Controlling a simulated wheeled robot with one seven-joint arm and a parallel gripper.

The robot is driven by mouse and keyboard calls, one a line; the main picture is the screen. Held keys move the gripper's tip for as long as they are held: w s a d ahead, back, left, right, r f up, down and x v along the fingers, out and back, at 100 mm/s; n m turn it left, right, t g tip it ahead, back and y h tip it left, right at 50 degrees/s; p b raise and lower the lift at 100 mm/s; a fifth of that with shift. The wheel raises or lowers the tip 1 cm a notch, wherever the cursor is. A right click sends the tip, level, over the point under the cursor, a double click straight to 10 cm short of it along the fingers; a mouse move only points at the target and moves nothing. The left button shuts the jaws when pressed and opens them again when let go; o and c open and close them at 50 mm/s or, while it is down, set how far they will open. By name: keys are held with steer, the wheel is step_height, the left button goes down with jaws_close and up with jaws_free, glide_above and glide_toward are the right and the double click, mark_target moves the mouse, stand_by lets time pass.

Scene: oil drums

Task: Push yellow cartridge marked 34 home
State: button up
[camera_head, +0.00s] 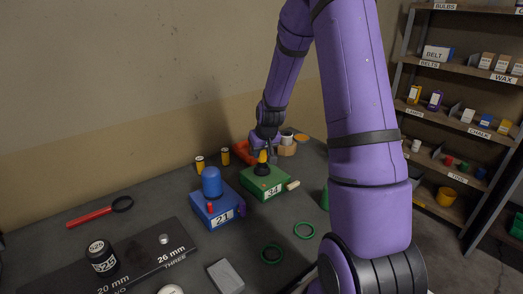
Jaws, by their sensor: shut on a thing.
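The green block marked 34 (278,190) stands on the dark bench, with a black round part (262,170) on its top. A small yellow cartridge (263,157) is upright right above that black part; I cannot tell how deep it sits in it, and its own marking is not readable. My gripper (263,149) comes down from above and is shut on the top of the yellow cartridge. The fingers are small and partly hidden by my wrist.
A blue block marked 21 (222,216) with a blue cylinder (211,182) stands left of the green block. Two yellow cylinders (200,164) (225,157) stand behind.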

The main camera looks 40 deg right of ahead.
mark_target(262, 160)
steer(key=shift+f, duration=0.55)
steer(key=shift+f, duration=0.15)
steer(key=shift+f, duration=0.55)
steer(key=shift+f, duration=0.4)
stand_by(0.8)
steer(key=shift+s+f, duration=0.1)
steer(key=shift+f, duration=0.1)
